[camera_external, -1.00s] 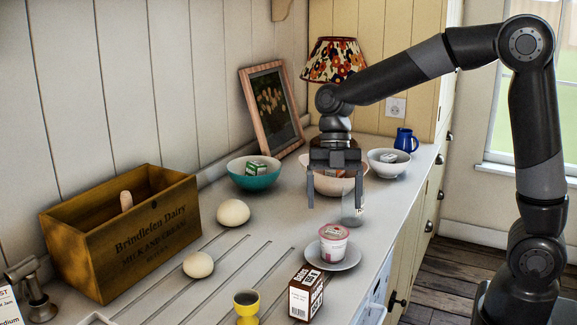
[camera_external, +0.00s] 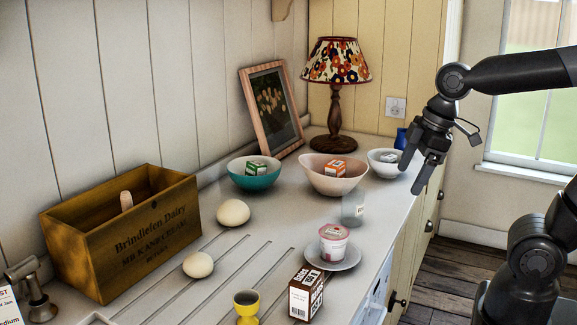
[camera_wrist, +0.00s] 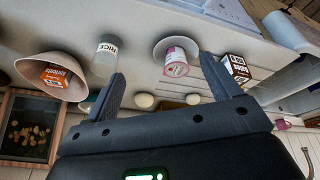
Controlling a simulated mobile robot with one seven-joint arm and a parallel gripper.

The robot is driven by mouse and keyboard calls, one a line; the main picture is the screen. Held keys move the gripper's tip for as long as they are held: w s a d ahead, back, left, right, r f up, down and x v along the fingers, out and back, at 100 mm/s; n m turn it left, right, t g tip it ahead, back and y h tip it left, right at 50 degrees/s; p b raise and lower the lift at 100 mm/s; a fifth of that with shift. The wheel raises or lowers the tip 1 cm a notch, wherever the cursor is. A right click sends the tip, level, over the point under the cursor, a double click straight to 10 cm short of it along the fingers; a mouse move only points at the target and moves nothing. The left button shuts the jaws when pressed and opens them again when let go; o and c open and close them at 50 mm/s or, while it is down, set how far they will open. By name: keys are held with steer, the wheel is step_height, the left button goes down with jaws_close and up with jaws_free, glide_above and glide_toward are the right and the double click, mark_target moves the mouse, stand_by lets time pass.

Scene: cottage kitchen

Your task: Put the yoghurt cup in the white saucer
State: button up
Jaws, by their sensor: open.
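The yoghurt cup (camera_external: 333,240), white and pink with a pink lid, stands upright in the white saucer (camera_external: 346,264) near the counter's front edge. The cup (camera_wrist: 176,62) and the saucer (camera_wrist: 162,47) also show in the wrist view, apart from my fingers. My gripper (camera_external: 422,172) is open and empty. It is up at the right, near the counter's front edge by the small white bowl, well away from the cup.
A glass jar (camera_external: 353,209) stands behind the saucer, and a brown box (camera_external: 306,292) stands in front of it. A pink bowl (camera_external: 334,176), a teal bowl (camera_external: 253,174) and a white bowl (camera_external: 384,163) line the back. A wooden crate (camera_external: 122,240) stands left.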

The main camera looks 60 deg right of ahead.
steer(key=s+m, duration=0.1)
steer(key=m, duration=0.1)
steer(key=s+d+m+t, duration=0.1)
steer(key=s+m, duration=0.1)
steer(key=s+m+t, duration=0.1)
steer(key=m, duration=0.1)
steer(key=shift+s+d+f+h, duration=0.25)
steer(key=shift+s+f+h, duration=0.1)
steer(key=shift+h, duration=0.05)
